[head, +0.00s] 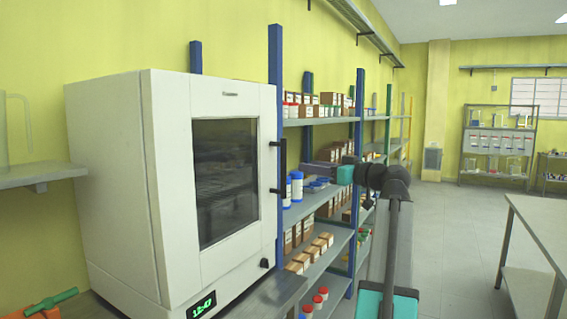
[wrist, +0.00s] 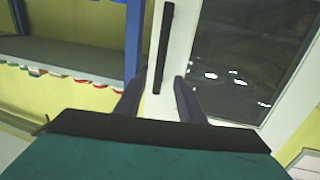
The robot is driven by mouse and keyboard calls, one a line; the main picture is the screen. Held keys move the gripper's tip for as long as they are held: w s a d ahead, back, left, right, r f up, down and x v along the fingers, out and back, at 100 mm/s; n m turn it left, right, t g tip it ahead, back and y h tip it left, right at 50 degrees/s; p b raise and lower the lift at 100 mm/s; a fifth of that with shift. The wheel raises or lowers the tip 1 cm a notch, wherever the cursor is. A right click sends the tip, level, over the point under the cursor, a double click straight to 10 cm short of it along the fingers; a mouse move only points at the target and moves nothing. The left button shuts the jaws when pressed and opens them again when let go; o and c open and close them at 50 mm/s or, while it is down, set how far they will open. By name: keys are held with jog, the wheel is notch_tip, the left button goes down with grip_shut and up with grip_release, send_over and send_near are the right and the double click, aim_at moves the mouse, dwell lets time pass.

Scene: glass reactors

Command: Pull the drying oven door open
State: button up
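The white drying oven (head: 110,170) stands at the left in the head view, its door (head: 170,200) looking shut. The door has a dark glass window (head: 225,175) and a black vertical bar handle (head: 283,167) along its right edge. In the wrist view the handle (wrist: 164,45) runs upright, its lower end lined up with the gap between my fingers. My gripper (wrist: 157,85) is open and empty, one finger on each side of that line. In the head view my gripper (head: 318,167) appears a little right of the handle. I cannot tell the exact depth gap; no contact shows.
A black knob (head: 265,263) and green display (head: 201,304) sit low on the oven front. Shelves with boxes and jars (head: 296,187) stand just behind my gripper. A grey table (head: 540,230) is at the right; the floor between is clear.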

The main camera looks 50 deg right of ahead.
jog(key=w, duration=0.4)
jog(key=w+p, duration=0.1)
jog(key=w, duration=0.3)
jog(key=w+p, duration=0.1)
jog(key=w, duration=0.3)
jog(key=shift+w+a, duration=0.2)
jog(key=shift+a, duration=0.1)
